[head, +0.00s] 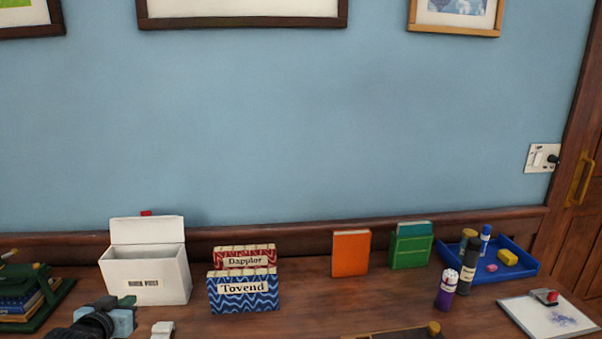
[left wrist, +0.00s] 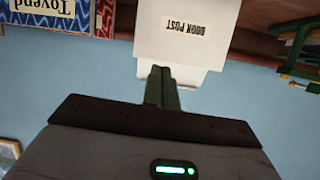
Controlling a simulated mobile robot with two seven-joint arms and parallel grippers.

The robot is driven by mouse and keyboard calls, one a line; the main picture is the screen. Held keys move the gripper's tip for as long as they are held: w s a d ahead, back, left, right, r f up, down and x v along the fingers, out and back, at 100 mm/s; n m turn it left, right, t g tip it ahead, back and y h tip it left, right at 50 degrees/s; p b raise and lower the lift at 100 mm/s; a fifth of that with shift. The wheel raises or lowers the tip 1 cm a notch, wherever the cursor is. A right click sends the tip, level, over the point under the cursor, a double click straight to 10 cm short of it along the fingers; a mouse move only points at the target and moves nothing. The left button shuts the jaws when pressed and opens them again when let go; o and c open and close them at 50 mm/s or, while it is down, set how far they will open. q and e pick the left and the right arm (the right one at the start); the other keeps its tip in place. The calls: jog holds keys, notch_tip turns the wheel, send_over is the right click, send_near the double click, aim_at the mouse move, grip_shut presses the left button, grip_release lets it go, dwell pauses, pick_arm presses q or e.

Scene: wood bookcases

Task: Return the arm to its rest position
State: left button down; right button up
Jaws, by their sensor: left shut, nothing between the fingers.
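My left gripper (left wrist: 162,88) shows in the left wrist view with its two dark green fingers together and nothing between them. Its fingers point toward a white open-topped box (left wrist: 188,35) labelled "BOOK POST", which appears upside down there. In the head view, part of my left arm (head: 95,322) shows at the bottom left edge, in front of the white box (head: 146,275); its fingers are hard to make out there. My right arm and gripper are in neither view.
Patterned book sets (head: 244,290) stand right of the white box. Further right are an orange book (head: 350,253), a green holder (head: 411,251), a blue tray (head: 516,260) and dark and purple cylinders. A green rack (head: 42,312) with books stands at far left. The blue wall rises behind.

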pick_arm(q)
jog(key=s+d+f+m+g, duration=0.1)
jog(key=s+d+f+g, duration=0.1)
jog(key=s+d+f, duration=0.4)
jog(key=s+d+f+g+h, duration=0.1)
jog(key=s+f+g, duration=0.15)
jog(key=s, duration=0.45)
jog(key=s+d+f+m+g, duration=0.1)
jog(key=s+d+f+g, duration=0.1)
jog(key=s+d+f, duration=0.35)
jog(key=s+d+f+g, duration=0.1)
jog(key=s+d+g, duration=0.15)
jog(key=s, duration=0.95)
jog(key=s+d+g, duration=0.2)
jog(key=s+g, duration=0.1)
jog(key=s, duration=0.9)
jog(key=w+d+f+t+h, duration=0.1)
jog(key=w+d+f+t, duration=0.1)
jog(key=w+f+t, duration=0.4)
notch_tip(320, 180, down, 4)
jog(key=shift+w+d+f+t+h, duration=0.2)
jog(key=shift+w+t+h, duration=0.2)
jog(key=shift+t, duration=0.4)
